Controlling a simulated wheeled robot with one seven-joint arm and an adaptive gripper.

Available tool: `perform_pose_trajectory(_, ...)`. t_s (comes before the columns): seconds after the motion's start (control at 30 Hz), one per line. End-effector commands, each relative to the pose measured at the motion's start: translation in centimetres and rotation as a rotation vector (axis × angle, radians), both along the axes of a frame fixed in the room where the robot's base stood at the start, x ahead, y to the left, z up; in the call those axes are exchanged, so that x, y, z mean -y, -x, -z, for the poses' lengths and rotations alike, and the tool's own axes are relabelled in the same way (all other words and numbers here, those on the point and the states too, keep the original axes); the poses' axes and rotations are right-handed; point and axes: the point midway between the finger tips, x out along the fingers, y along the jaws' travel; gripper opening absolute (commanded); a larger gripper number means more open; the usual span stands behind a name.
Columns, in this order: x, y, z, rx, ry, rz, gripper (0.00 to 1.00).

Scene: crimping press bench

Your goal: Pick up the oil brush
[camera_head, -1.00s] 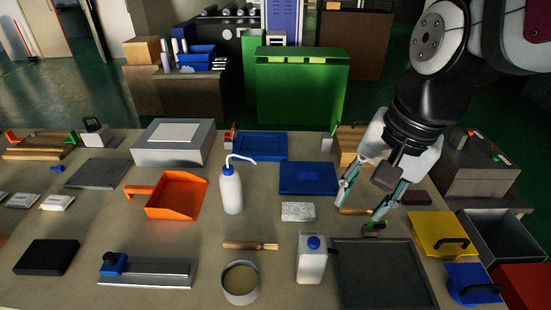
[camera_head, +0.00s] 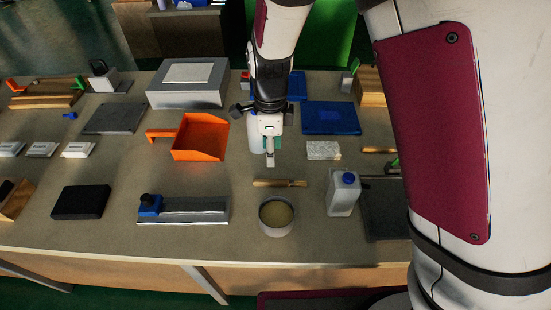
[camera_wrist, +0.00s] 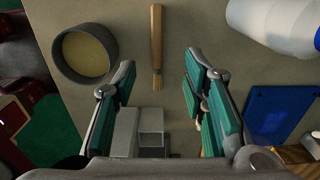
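The oil brush (camera_head: 280,183) lies on the bench just behind the round tin (camera_head: 277,218), its wooden handle to the left and bristles to the right. In the wrist view the brush (camera_wrist: 157,40) points down the picture, its bristle end appearing between my fingertips. My gripper (camera_head: 271,162) points down above the bench, slightly behind the brush. The wrist view shows my gripper (camera_wrist: 160,68) open and empty, its green-padded fingers spread on both sides of the bristle end. I see no contact with the brush.
A white jug (camera_head: 343,195) with a blue cap stands right of the tin. A pale speckled block (camera_head: 323,150) lies behind the jug. An orange dustpan (camera_head: 200,138) lies to the left.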

Motion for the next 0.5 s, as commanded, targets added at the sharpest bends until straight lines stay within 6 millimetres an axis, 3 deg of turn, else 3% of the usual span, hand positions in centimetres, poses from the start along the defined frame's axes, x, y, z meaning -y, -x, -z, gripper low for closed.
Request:
perform_pose_trajectory(0.2,0.1,0.1,4.4,-0.004,0.002,0.0,0.39)
perform_pose_trajectory(0.5,-0.1,0.1,6.6,-0.001,0.0,-0.004,0.39)
